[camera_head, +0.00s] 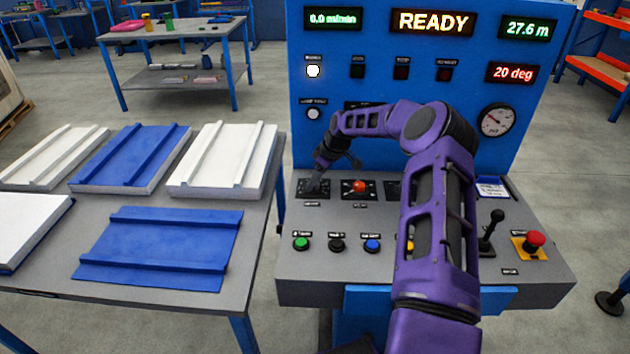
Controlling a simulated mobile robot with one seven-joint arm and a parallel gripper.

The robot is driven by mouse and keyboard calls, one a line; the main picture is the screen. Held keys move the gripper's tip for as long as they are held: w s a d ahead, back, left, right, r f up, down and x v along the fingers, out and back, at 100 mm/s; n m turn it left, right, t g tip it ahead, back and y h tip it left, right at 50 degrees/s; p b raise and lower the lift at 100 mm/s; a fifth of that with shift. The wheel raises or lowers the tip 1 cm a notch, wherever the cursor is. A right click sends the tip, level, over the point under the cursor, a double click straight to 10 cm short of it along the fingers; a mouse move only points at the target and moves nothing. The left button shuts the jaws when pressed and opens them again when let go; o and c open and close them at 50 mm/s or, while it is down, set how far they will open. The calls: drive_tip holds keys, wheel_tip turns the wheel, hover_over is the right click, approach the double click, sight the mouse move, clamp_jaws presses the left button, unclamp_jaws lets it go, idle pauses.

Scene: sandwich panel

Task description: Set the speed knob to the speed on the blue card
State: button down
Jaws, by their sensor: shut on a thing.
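My gripper (319,180) is at the left end of the console's sloped top, shut on the leftmost knob. That knob sits on a dark dial plate (305,191) and is mostly hidden by the fingers. Its label and pointer setting are too small to read. A white card with a blue edge (492,188) lies at the right of the console, partly behind my arm, and its writing is not legible. The speed display (333,19) reads 0.0 m/min.
A red knob (359,186) stands close right of my gripper. Green (302,243), black and blue buttons line the front. A black lever (491,231) and red emergency button (535,238) stand right. The upright panel (440,99) shows READY. A panel table (255,258) stands left.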

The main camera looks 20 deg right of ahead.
drive_tip(key=shift+n+g, duration=0.3)
drive_tip(key=shift+n, duration=0.6)
drive_tip(key=shift+c, duration=1.9)
unclamp_jaws()
drive_tip(key=v, duration=1.7)
drive_tip(key=shift+d+p, duration=0.3)
drive_tip(key=shift+d, duration=0.1)
drive_tip(key=shift+r, duration=0.1)
